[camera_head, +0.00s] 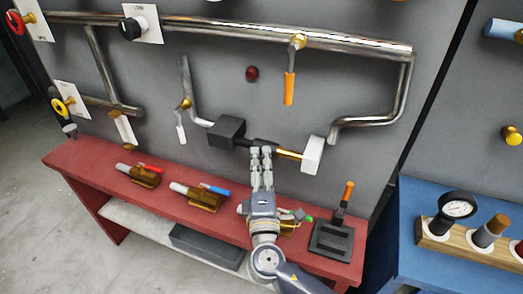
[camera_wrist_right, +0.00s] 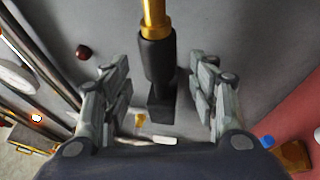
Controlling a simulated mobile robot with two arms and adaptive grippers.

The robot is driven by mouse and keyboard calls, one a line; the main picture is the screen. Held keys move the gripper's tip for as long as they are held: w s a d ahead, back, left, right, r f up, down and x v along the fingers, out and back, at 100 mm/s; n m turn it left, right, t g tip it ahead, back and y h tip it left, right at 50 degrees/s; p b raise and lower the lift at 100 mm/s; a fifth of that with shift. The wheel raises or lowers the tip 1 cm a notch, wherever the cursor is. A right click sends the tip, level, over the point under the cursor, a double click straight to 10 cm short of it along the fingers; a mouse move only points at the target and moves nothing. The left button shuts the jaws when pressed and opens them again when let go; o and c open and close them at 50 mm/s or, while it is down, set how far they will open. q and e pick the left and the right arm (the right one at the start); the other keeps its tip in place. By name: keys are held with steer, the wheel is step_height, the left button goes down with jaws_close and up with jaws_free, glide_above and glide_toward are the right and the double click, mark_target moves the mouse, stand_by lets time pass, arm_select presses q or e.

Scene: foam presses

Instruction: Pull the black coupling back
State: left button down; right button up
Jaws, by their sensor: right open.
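The black coupling (camera_head: 264,143) is a short dark sleeve on a horizontal line on the grey wall. It sits between a black block (camera_head: 227,133) on the left and a brass rod (camera_head: 289,153) that runs to a white block (camera_head: 312,155). My right gripper (camera_head: 261,153) is open just in front of the coupling and partly hides it. In the right wrist view the coupling (camera_wrist_right: 157,58) appears between the two spread fingers (camera_wrist_right: 160,85), with a gap on each side. Whether the fingertips reach around it cannot be told. My left gripper is not in view.
Steel pipes and an orange-handled valve (camera_head: 289,88) are on the wall above. A red bench (camera_head: 88,177) below carries several brass fittings and a black stand (camera_head: 332,238). A blue bench (camera_head: 420,196) with a gauge (camera_head: 457,208) stands at the right.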

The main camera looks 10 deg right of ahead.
steer(key=v, duration=0.6)
stand_by(0.3)
